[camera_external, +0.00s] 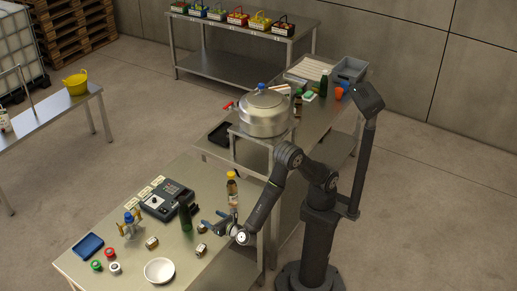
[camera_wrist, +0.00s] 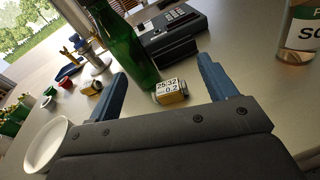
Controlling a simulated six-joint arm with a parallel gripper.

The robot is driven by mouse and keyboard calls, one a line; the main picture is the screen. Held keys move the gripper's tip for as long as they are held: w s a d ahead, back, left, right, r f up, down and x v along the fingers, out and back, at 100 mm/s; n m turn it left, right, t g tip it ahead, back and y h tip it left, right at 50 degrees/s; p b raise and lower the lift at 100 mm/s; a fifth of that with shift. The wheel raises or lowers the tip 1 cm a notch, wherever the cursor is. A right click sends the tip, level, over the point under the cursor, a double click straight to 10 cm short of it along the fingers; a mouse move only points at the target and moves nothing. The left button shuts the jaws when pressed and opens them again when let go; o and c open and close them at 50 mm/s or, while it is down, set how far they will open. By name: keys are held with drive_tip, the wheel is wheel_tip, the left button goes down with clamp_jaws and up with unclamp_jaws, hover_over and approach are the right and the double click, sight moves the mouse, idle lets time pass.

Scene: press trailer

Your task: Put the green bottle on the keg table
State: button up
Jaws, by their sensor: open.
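A green bottle (camera_external: 186,217) stands upright on the front steel table (camera_external: 215,180), beside the black device. In the wrist view the green bottle (camera_wrist: 128,45) is ahead of my gripper (camera_wrist: 165,68), nearer the left finger, and its top is cut off. My gripper (camera_external: 212,219) is open and empty, low over the table, with its blue fingers pointing towards the bottle. The silver keg (camera_external: 264,114) sits on a raised stand on the table behind. That keg table (camera_external: 312,125) also holds a second dark green bottle (camera_external: 324,85) at its far end.
A small labelled block (camera_wrist: 171,92) lies between my fingers. A black keypad device (camera_external: 167,200) stands behind the bottle. An amber bottle (camera_external: 232,188) stands close to my arm. A white bowl (camera_external: 159,270), blue tray (camera_external: 88,246) and small jars are at the front. Crates and trays crowd the keg table's far end.

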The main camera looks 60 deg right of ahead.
sight(190, 215)
drive_tip(key=s+n+y, duration=0.1)
drive_tip(key=s+a+n+t+y, duration=0.1)
drive_tip(key=s+a+n+y, duration=0.1)
drive_tip(key=n, duration=0.1)
drive_tip(key=shift+s+a+f+t+y, duration=0.1)
drive_tip(key=shift+a+f+t+y, duration=0.15)
drive_tip(key=shift+f+t+y, duration=0.05)
drive_tip(key=w, duration=0.8)
drive_tip(key=w+a, duration=0.1)
drive_tip(key=w, duration=0.3)
drive_tip(key=shift+w+a+r, duration=0.1)
drive_tip(key=shift+w+a, duration=0.1)
drive_tip(key=shift+w, duration=0.65)
drive_tip(key=shift+w+a+r, duration=0.1)
drive_tip(key=shift+w+a, duration=0.1)
drive_tip(key=shift+w, duration=0.65)
drive_tip(key=shift+w+a, duration=0.2)
drive_tip(key=shift+w, duration=0.65)
drive_tip(key=c, duration=1.3)
drive_tip(key=shift+c, duration=0.2)
